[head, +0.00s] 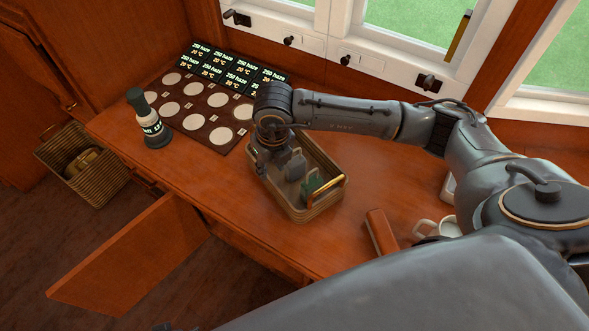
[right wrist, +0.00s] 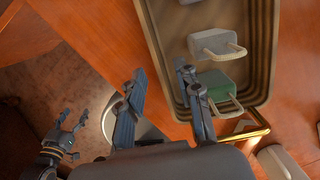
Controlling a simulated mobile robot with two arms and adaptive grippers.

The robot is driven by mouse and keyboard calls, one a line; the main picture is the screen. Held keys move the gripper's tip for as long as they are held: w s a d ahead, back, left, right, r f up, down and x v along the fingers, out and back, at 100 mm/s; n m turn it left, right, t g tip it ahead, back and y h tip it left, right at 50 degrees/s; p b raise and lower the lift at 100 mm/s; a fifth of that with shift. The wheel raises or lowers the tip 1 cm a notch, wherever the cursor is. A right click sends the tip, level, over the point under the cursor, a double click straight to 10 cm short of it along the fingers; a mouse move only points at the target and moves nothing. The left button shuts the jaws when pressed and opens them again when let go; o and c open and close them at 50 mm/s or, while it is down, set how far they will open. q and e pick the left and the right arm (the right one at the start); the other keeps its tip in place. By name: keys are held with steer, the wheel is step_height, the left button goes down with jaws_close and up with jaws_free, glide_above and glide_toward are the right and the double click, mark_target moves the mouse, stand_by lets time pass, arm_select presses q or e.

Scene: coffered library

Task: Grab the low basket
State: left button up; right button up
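The low basket (head: 300,214), shallow and tan with brass end handles, rests on the wooden desk and holds grey and green blocks with handles. It also shows in the right wrist view (right wrist: 267,60). My right gripper (head: 268,158) is over the basket's far-left part, and my arm hides that end. In the right wrist view my right gripper (right wrist: 160,74) is open, with one finger over the inside and the other outside the long wall; contact cannot be told. My left gripper (right wrist: 72,120) is open and empty over the floor, away from the basket.
A cabinet door (head: 130,255) hangs open in front; a wicker basket (head: 105,190) is on the floor.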

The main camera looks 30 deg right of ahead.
mark_target(269, 178)
steer(key=f, duration=0.3)
steer(key=shift+w, duration=0.3)
steer(key=f, duration=0.2)
steer(key=f+b, duration=0.1)
steer(key=f, duration=0.1)
steer(key=shift+w+a+f, duration=0.1)
steer(key=shift+w+a, duration=0.1)
steer(key=shift+a, duration=0.2)
steer(key=shift+f, duration=0.3)
arm_select(q)
steer(key=r, duration=0.2)
steer(key=w+r, duration=0.1)
steer(key=r, duration=0.1)
steer(key=shift+r, duration=0.1)
arm_select(e)
jaws_close()
arm_select(q)
steer(key=shift+s, duration=0.1)
arm_select(e)
steer(key=shift+w+r, duration=0.1)
